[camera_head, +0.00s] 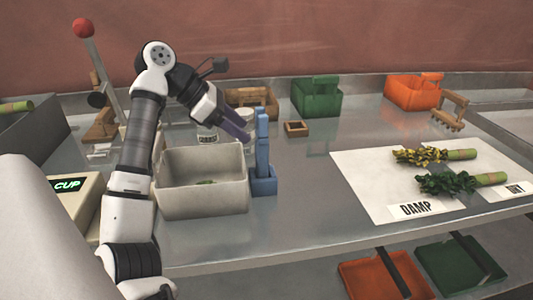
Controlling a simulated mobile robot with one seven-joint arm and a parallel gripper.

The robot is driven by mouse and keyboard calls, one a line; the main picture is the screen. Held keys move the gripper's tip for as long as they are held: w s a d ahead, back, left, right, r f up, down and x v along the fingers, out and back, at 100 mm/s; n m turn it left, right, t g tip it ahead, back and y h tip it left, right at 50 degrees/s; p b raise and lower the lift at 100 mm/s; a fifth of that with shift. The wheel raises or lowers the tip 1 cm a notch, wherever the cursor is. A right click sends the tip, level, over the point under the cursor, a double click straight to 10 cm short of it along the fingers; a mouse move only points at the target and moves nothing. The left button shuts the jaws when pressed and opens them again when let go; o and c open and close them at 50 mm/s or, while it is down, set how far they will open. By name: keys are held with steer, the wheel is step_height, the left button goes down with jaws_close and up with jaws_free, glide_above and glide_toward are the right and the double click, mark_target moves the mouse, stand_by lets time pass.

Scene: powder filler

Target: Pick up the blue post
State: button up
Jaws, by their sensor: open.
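The blue post (262,143) stands upright on a blue base beside the right wall of a pale open bin on the metal table. My arm reaches in from the left over the bin. My gripper (246,137) is open, with its dark purple fingers pointing down and right, close to the left of the post's upper part. I cannot tell whether the fingers touch the post. The far finger is partly hidden.
The pale bin (200,208) holds a little green matter. A small wooden box (296,128), a green crate (318,98) and an orange crate (413,92) stand behind. A white mat (365,180) with two plant bundles lies right. Bare table lies between post and mat.

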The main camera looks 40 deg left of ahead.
mark_target(266, 145)
steer(key=p+x, duration=0.2)
steer(key=x, duration=0.6)
steer(key=shift+w+d, duration=0.2)
steer(key=shift+w, duration=0.05)
steer(key=c, duration=0.7)
steer(key=shift+c, duration=0.2)
steer(key=shift+r, duration=0.15)
